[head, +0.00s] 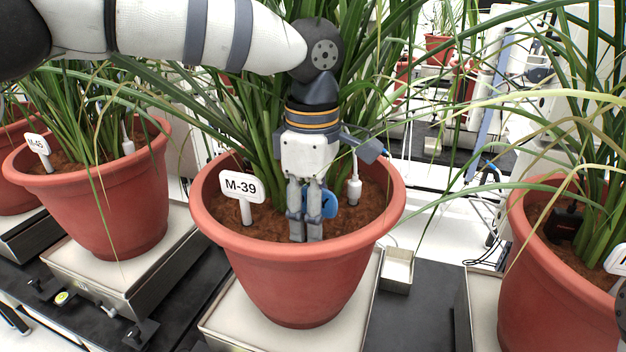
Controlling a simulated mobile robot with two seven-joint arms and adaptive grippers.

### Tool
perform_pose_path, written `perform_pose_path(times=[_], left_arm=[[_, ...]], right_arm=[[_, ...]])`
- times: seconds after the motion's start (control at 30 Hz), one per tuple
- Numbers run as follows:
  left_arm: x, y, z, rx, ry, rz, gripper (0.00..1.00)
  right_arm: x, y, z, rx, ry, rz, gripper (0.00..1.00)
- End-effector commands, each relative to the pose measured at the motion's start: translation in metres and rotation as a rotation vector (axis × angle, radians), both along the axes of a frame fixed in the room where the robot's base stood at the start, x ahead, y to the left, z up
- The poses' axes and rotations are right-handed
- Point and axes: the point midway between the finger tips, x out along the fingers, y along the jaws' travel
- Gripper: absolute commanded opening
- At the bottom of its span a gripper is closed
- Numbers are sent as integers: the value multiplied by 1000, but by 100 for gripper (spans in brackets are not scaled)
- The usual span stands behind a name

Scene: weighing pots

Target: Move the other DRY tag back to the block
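My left gripper (305,238) reaches down into the middle pot (308,270), labelled M-39. Its two fingers are close together, with their tips low near the soil. A blue tag (328,203) shows just behind and right of the fingers. Part of a white letter, like a Y, shows on it; the rest of its face and its stem are hidden. I cannot tell whether the fingers hold it. No block for tags can be made out. My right gripper is not in view.
A white M-39 label (240,187) stands left of the fingers and a white probe (354,188) to the right. Long leaves crowd around the arm. Other pots stand at left (100,205) and right (550,285). A small open tray (397,270) sits beside the middle scale (300,338).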

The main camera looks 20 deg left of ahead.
Motion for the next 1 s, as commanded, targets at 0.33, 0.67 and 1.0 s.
perform_pose_path(times=[0.33,0.67,1.0], left_arm=[[0,0,-10,1,-1,-1,36],[0,0,-10,1,-1,0,0],[0,0,0,1,-5,1,0]], right_arm=[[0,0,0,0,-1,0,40],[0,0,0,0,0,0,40],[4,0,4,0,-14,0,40]])
